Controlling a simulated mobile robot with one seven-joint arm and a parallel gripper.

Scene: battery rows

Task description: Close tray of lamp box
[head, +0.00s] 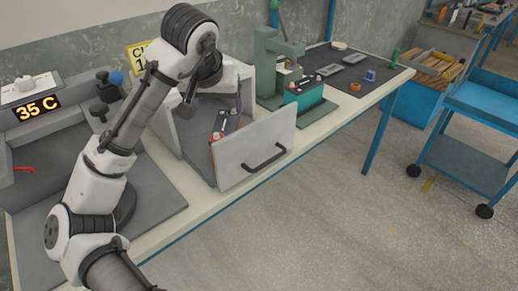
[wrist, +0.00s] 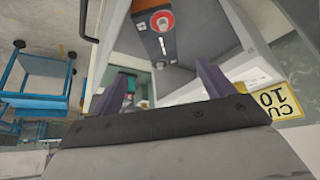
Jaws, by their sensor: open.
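The lamp box (head: 182,125) is a grey box on the bench in the head view. Its tray is pulled out, with a pale front panel (head: 235,160) and a black bar handle (head: 264,159) facing the room. A dark battery with red and black caps (head: 225,124) sits in the tray; it also shows in the wrist view (wrist: 162,28). My gripper (wrist: 162,80) is over the open box, its two purple fingers spread with nothing between them. The handle shows at the upper left in the wrist view (wrist: 84,18), apart from the fingers. My arm hides part of the box.
A green press (head: 272,65) and a teal battery (head: 304,96) stand right of the box. A yellow sign (head: 138,56) is behind it. Floor before the panel is clear; a blue cart (head: 465,150) stands far right.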

